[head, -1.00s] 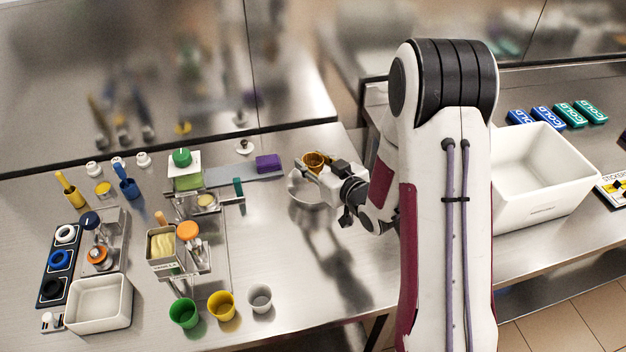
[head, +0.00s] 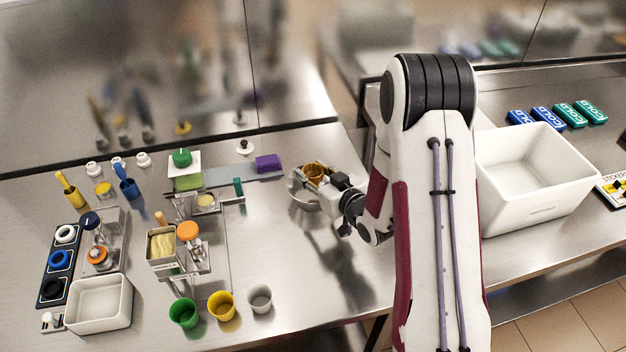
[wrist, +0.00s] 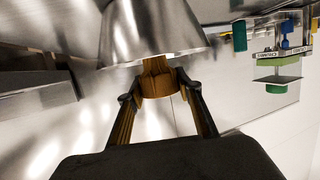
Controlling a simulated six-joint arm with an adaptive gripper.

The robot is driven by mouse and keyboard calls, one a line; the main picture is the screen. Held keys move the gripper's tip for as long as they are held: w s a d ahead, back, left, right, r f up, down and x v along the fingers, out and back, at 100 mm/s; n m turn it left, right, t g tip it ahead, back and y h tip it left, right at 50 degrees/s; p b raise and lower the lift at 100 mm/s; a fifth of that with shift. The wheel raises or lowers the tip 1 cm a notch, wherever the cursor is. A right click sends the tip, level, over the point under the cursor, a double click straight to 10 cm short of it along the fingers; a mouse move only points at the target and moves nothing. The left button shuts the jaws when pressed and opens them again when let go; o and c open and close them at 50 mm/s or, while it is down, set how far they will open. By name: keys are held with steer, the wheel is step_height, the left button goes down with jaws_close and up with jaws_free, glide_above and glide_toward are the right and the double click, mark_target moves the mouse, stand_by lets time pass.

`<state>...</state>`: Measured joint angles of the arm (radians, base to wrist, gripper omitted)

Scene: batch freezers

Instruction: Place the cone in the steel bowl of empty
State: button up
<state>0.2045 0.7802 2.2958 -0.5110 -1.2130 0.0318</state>
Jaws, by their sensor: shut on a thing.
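The cone (head: 314,170) is golden brown and shows at the mouth of the steel bowl in the head view. In the wrist view the cone (wrist: 158,84) sits between my fingertips, with its narrow part overlapping the bowl's outline. My gripper (wrist: 158,92) is shut on the cone's wide end. The steel bowl (head: 301,199) stands on the steel table; in the wrist view the bowl (wrist: 150,30) is large and close beyond the cone. In the head view my gripper (head: 325,176) is over the bowl's right side. Whether the cone touches the bowl is hidden.
A purple block (head: 268,162) lies behind the bowl. Green (head: 183,313), yellow (head: 222,306) and grey (head: 260,299) cups stand at the front. A steel rack with a tub (head: 163,243) is to the left. A white bin (head: 540,190) stands at right.

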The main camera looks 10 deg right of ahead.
mark_target(317, 183)
steer(key=shift+f, duration=1.4)
steer(key=shift+f, duration=0.15)
steer(key=o, duration=0.8)
steer(key=shift+c, duration=0.2)
steer(key=shift+s+r, duration=0.1)
steer(key=shift+r, duration=0.1)
steer(key=shift+v, duration=3.65)
steer(key=shift+d+r, duration=0.1)
steer(key=shift+r, duration=0.1)
